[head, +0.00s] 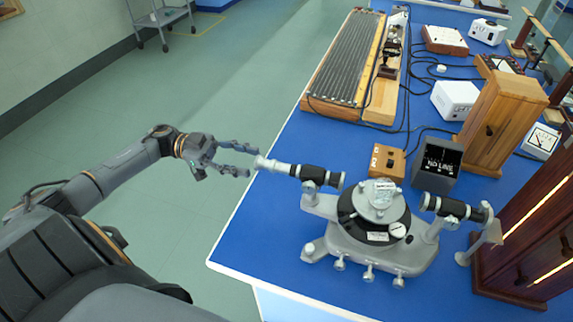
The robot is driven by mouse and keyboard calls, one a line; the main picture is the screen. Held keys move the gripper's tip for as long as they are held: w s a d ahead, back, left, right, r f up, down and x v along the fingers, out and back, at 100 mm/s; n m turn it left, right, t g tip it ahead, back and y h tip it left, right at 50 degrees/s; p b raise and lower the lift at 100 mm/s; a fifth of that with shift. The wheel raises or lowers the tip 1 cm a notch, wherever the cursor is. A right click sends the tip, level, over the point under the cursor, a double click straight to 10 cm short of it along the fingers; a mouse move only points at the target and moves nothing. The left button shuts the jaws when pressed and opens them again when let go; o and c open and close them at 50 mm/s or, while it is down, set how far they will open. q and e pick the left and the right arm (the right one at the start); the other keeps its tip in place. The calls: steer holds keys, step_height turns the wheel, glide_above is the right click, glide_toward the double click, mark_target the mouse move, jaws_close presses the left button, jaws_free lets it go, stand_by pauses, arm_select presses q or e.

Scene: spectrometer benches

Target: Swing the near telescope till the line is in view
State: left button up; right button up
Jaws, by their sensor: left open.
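A grey spectrometer (322,207) stands on the blue bench, with a round black-and-silver table (380,205) at its middle. Its near telescope (300,171) is a black and silver tube pointing left, its pale eyepiece end reaching past the bench edge. A second black tube (455,208) is on the right side. A small dark display (438,160) reads "NO LINE". My left gripper (251,160) is open and empty, its fingertips close to the eyepiece end; I cannot tell whether they touch it. My right gripper is not in view.
A wooden box with a switch (386,163) sits behind the spectrometer. A tall wooden case (502,122) and a dark wooden cabinet (530,240) stand on the right. A long ribbed board (345,60) and cables lie farther back. The floor left of the bench is clear around my arm.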

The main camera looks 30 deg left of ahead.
mark_target(276, 167)
arm_select(q)
steer(key=p+x, duration=0.2)
steer(key=x, duration=0.7)
steer(key=shift+w+d, duration=0.1)
steer(key=shift+d, duration=0.1)
steer(key=shift+w+d, duration=0.1)
steer(key=shift+d, duration=0.25)
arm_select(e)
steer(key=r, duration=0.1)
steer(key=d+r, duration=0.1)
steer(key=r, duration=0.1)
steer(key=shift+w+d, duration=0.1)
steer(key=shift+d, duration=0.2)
arm_select(q)
steer(key=shift+c, duration=0.2)
jaws_close()
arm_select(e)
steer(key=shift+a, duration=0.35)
